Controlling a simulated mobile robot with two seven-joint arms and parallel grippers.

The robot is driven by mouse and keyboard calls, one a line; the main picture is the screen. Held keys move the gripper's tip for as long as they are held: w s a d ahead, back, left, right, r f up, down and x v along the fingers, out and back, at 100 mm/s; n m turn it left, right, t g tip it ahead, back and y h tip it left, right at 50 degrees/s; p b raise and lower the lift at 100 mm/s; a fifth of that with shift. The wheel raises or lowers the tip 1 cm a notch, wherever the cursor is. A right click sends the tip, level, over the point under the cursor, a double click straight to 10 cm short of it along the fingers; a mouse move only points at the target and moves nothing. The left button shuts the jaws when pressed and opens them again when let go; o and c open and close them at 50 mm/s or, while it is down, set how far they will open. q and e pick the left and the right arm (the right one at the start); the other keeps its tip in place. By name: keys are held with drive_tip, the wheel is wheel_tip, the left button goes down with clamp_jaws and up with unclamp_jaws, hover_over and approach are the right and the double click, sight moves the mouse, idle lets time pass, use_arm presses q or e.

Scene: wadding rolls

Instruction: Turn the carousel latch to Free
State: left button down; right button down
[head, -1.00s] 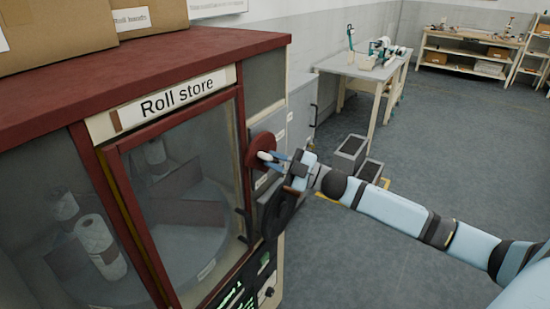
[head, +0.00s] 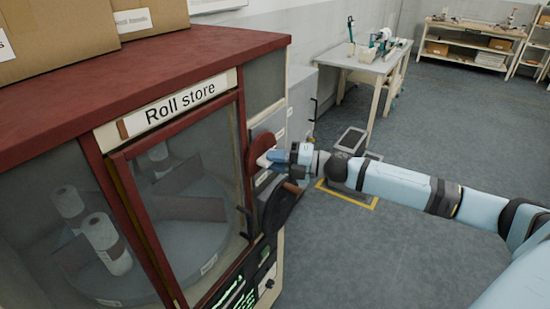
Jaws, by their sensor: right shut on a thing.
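The roll store (head: 190,105) is a dark red and cream cabinet with a glazed door. On its right side is a dark red round plate (head: 261,146) with a pale lever, which I take for the carousel latch. My right gripper (head: 274,157) is shut on this latch lever, coming in from the right. The fingers cover part of the lever, and its pale end (head: 263,161) shows to their left. Any Free marking is too small to read. My left gripper is not in view.
A black handwheel (head: 279,207) with a brown knob sits just below the latch. White rolls (head: 107,243) stand on the grey carousel (head: 208,248) behind glass. Cardboard boxes lie on top. A workbench (head: 367,64) stands behind; floor to the right is clear.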

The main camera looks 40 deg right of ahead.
idle(0.3)
drive_tip(key=c, duration=1.1)
unclamp_jaws()
drive_tip(key=shift+b+v, duration=0.75)
drive_tip(key=shift+v, duration=6.15)
